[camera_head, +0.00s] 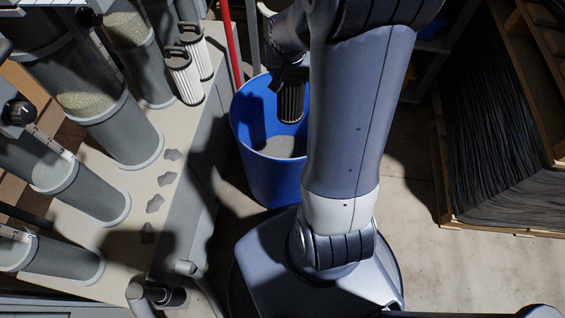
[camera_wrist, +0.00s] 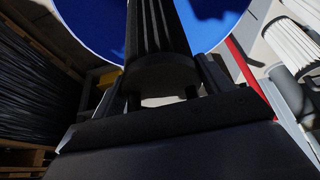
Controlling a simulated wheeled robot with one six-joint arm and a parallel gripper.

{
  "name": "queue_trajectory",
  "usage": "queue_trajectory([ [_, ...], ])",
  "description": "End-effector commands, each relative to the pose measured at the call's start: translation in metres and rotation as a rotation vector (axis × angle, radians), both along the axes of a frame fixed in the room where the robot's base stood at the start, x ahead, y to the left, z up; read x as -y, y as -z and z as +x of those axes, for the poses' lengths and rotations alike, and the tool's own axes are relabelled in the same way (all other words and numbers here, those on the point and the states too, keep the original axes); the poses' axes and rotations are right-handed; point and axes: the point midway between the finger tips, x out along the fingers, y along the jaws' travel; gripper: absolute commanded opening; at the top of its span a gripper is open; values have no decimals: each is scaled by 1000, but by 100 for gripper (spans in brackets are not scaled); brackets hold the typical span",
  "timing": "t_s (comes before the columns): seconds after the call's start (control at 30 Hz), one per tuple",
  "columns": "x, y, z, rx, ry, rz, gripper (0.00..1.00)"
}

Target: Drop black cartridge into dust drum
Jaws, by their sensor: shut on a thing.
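The black cartridge (camera_head: 291,104), a pleated cylinder, hangs from my gripper (camera_head: 290,76) over the open mouth of the blue dust drum (camera_head: 272,179). In the wrist view the cartridge (camera_wrist: 160,40) sits between the two fingers of my gripper (camera_wrist: 160,90), which is shut on its capped end. The blue drum wall (camera_wrist: 90,22) shows behind it. In the head view a grey layer lies at the bottom of the drum. My arm covers the drum's right side.
White pleated cartridges (camera_head: 184,75) stand on the pale bench (camera_head: 187,135) at left, near grey cylinders (camera_head: 120,130). A red pole (camera_head: 231,40) rises behind the drum. A wooden crate of black strands (camera_head: 500,130) stands at right. The floor (camera_head: 440,265) is clear at lower right.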

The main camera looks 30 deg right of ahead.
Motion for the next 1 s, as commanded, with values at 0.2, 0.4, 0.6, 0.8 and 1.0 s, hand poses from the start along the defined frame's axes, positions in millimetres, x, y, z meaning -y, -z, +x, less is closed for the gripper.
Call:
queue_trajectory([
  [0.2,5,7,-1,3,21,-2,19],
  [0.4,5,21,-1,2,20,-3,19],
  [0.6,4,45,-1,2,19,-2,19],
  [0.8,4,63,-1,2,19,-2,19],
  [1.0,4,65,-1,3,19,-3,19],
])
